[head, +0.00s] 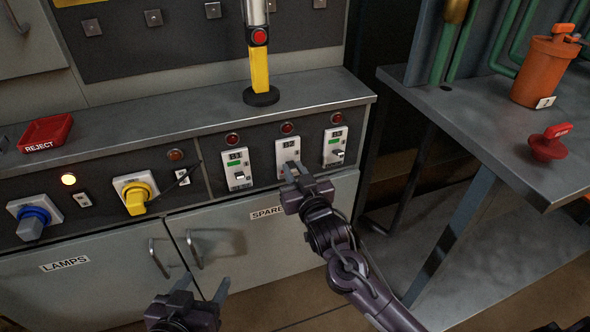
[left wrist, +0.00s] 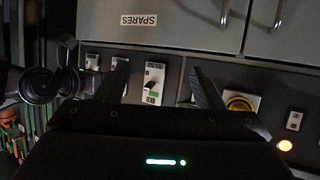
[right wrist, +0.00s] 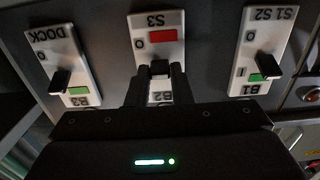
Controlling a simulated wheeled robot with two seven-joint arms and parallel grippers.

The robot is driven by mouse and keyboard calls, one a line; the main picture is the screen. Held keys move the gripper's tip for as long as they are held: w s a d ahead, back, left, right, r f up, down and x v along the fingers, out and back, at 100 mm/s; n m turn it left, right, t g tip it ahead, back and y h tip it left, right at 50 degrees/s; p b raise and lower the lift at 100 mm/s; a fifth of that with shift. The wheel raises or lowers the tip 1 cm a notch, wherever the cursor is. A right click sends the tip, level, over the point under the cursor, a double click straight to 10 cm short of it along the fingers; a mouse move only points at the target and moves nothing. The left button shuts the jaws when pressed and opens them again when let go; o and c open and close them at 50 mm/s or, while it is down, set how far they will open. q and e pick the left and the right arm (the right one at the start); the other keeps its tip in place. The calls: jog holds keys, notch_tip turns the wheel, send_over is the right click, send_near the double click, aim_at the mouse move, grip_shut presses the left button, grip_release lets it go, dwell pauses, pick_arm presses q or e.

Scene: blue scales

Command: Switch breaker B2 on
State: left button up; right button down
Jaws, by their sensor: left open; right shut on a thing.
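Breaker B2 (head: 288,150) is the middle of three white breaker plates on the dark panel. In the right wrist view, which is upside down, its plate (right wrist: 171,20) reads S3 and B2 and shows a red window (right wrist: 163,36). My right gripper (head: 294,177) is at this plate, its fingers shut on the small black lever of B2 (right wrist: 160,67). The fingers hide part of the plate. My left gripper (head: 203,287) is open and empty, low before the cabinet doors. In the left wrist view its fingers (left wrist: 162,85) stand apart, with a breaker plate visible between them.
Breaker B1 (head: 236,158) on the left and breaker B3 (head: 337,136) on the right show green windows. Dark red lamps sit above the breakers. A yellow-banded post (head: 259,70) stands on the ledge above. A side table (head: 490,130) is at the right.

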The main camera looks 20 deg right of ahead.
jog(key=p, duration=0.2)
jog(key=shift+r+g+p, duration=0.4)
jog(key=shift+r+p, duration=0.2)
jog(key=shift+p, duration=0.75)
pick_arm(q)
jog(key=s+a+f+n+g+y+p, duration=0.1)
jog(key=s+a+f+g+y+p, duration=0.3)
jog(key=s+a+f+g, duration=0.65)
pick_arm(e)
jog(key=shift+r+g+b, duration=0.3)
jog(key=shift+g+b, duration=0.2)
jog(key=g+p, duration=0.1)
jog(key=p, duration=0.3)
jog(key=shift+w+g+p, duration=0.15)
jog(key=shift+g+p, duration=0.15)
jog(key=g+p, duration=0.1)
jog(key=p, duration=0.2)
jog(key=shift+w+r+p, duration=0.1)
jog(key=shift+r+p, duration=0.05)
jog(key=shift+p, duration=0.2)
pick_arm(q)
jog(key=s+a+f, duration=0.1)
jog(key=s+f, duration=0.2)
jog(key=f, duration=0.6)
jog(key=s+a+f+n+y, duration=0.1)
jog(key=s+f, duration=0.3)
jog(key=f, duration=0.6)
jog(key=shift+s+a+y, duration=0.25)
jog(key=shift+a+y, duration=0.05)
jog(key=shift+a, duration=0.5)
